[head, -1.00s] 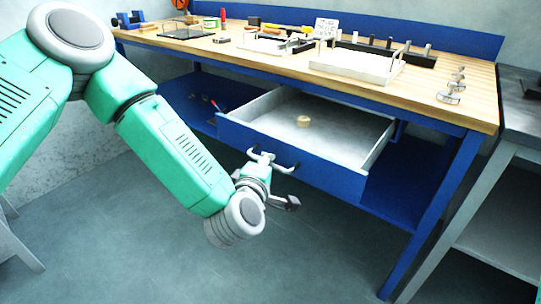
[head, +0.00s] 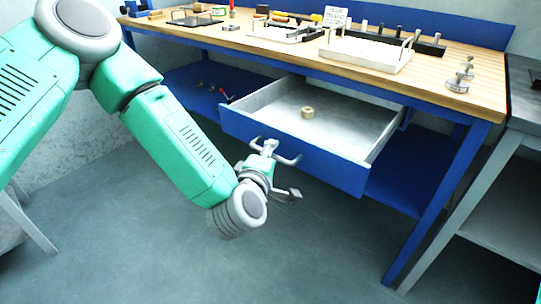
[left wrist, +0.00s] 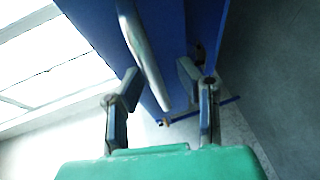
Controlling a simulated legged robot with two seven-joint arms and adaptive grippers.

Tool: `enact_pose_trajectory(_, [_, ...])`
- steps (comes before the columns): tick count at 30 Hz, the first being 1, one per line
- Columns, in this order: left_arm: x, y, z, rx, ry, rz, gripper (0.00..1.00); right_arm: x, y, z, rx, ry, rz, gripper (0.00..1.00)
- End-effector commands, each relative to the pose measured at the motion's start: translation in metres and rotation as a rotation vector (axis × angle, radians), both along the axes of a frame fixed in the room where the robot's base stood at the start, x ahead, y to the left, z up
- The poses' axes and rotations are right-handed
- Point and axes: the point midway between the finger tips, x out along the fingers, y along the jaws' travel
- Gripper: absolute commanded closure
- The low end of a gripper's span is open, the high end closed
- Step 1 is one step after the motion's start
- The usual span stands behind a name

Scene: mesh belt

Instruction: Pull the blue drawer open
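The blue drawer (head: 310,157) stands well open under the workbench. Its front is blue, its inside is pale grey, and a small round wooden piece (head: 307,112) lies in it. A light grey bar handle (head: 286,160) is on the drawer front. My left gripper (head: 279,172) is at this handle, with its fingers spread apart. In the left wrist view the handle (left wrist: 146,55) runs into the space between the fingers of my left gripper (left wrist: 160,76), with gaps beside it. Whether a finger touches the handle cannot be told. My right gripper is not in view.
The wooden workbench top (head: 230,36) holds trays, small tools and blocks. A blue lower shelf (head: 398,187) and a blue front leg (head: 435,210) stand right of the drawer. A grey table (head: 520,120) is at the far right. The floor before the drawer is clear.

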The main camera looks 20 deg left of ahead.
Motion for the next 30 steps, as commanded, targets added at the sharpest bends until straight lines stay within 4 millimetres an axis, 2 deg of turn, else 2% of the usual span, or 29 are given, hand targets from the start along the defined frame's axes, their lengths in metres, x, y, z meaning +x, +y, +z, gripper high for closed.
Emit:
enact_pose_trajectory(5, [-0.011, -0.001, 0.002, 0.000, 0.001, -0.002, 0.69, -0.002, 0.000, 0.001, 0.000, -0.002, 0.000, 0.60])
enact_pose_trajectory(15, [-0.080, -0.005, 0.013, -0.001, 0.004, -0.004, 0.69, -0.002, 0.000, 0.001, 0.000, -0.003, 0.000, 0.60])
enact_pose_trajectory(19, [-0.101, -0.006, 0.016, -0.001, 0.005, -0.003, 0.69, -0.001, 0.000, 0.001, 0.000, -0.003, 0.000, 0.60])
enact_pose_trajectory(24, [-0.115, -0.006, 0.020, 0.000, 0.003, -0.002, 0.69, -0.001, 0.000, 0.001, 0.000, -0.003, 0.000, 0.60])
enact_pose_trajectory(30, [-0.117, -0.006, 0.020, 0.000, 0.002, 0.000, 0.69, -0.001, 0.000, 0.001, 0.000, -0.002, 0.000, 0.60])
